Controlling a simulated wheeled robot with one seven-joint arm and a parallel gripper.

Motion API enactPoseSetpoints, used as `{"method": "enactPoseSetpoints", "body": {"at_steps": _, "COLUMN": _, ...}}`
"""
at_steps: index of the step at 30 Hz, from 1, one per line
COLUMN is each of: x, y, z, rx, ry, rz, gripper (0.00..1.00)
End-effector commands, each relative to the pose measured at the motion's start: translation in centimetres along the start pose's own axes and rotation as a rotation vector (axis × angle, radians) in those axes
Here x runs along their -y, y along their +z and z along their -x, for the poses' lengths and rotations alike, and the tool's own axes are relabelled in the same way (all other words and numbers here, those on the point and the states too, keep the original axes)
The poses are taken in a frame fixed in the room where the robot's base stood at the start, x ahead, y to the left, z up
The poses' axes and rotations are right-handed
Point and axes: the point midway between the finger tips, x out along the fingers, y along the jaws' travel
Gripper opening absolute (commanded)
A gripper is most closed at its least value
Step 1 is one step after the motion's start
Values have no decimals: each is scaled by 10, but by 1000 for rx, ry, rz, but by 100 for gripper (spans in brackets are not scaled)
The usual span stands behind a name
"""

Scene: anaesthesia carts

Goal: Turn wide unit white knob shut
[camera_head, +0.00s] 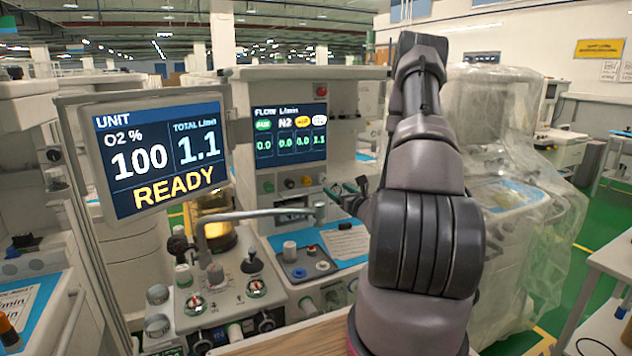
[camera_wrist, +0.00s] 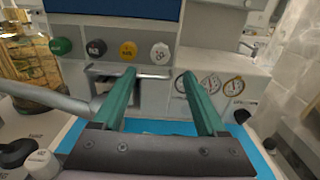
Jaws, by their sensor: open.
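The wide unit has a row of green, black, yellow and white knobs below its flow screen (camera_head: 290,132). The white knob (camera_wrist: 161,53) is at the right end of the row in the wrist view. My gripper (camera_wrist: 159,75) is open and empty. Its two teal fingers point toward the panel, with the white knob between and beyond their tips, apart from both. In the head view my gripper (camera_head: 346,188) is just right of the knob row, and the white knob is hard to make out there. The flow screen shows 1.1 in its rightmost column.
A grey bar (camera_head: 265,213) reaches across in front of the unit, left of my gripper. A screen (camera_head: 158,155) reading READY stands at the left. The yellow knob (camera_wrist: 128,50) is close beside the white one. A plastic-covered machine (camera_head: 520,170) stands at the right.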

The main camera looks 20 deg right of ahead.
Motion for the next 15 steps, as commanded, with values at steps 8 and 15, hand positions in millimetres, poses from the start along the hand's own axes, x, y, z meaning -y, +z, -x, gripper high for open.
{"method": "enactPoseSetpoints", "body": {"at_steps": 8, "x": 1, "y": -1, "z": -38, "rx": 2, "ry": -3, "rz": 1, "gripper": 74}}
{"method": "enactPoseSetpoints", "body": {"at_steps": 15, "x": 1, "y": 0, "z": -82, "rx": 2, "ry": -3, "rz": 0, "gripper": 74}}
